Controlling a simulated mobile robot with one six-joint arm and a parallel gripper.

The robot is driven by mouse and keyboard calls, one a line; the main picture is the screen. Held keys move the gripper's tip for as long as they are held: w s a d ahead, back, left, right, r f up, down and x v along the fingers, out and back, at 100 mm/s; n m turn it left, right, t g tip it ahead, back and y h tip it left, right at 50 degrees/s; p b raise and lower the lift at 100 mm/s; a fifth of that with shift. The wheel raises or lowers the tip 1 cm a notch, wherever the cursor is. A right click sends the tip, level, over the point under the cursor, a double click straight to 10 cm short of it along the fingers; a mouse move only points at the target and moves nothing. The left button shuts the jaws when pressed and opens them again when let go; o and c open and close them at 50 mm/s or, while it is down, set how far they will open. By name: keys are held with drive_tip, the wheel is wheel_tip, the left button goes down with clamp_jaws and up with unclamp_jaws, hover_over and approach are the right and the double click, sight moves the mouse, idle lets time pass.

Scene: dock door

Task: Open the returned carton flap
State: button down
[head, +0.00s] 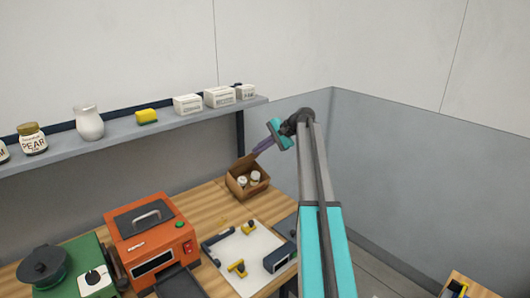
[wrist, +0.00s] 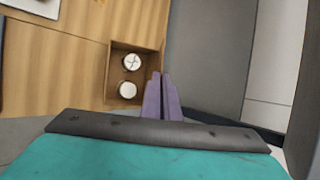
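A small brown carton (head: 236,187) stands on the wooden table near its back right end, below the shelf. Its top is open enough to show two white-lidded jars inside, which also show in the wrist view (wrist: 129,76). The carton shows there too (wrist: 112,80). A raised brown panel stands at its back in the head view; I cannot tell whether it is a flap or a wall. My gripper (head: 257,153) has purple fingers, which point down toward the carton. In the wrist view the fingers (wrist: 161,75) lie close together with nothing visible between them, beside the carton's right edge.
An orange machine (head: 150,235) and a green device with a dark pot stand on the table's left. A white board (head: 243,255) with yellow and dark parts lies in front of the carton. The shelf (head: 130,134) above holds jars, a sponge and white boxes. A grey wall bounds the right.

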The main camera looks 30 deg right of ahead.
drive_tip(key=shift+s+d+r, duration=0.1)
drive_tip(key=shift+s+d, duration=0.05)
drive_tip(key=shift+d, duration=0.1)
idle(0.8)
drive_tip(key=c, duration=2)
unclamp_jaws()
drive_tip(key=shift+s+d+r, duration=0.1)
drive_tip(key=b+v, duration=0.4)
drive_tip(key=v, duration=0.9)
drive_tip(key=shift+s+d+r, duration=0.1)
drive_tip(key=shift+s+d, duration=0.05)
drive_tip(key=shift+s, duration=0.05)
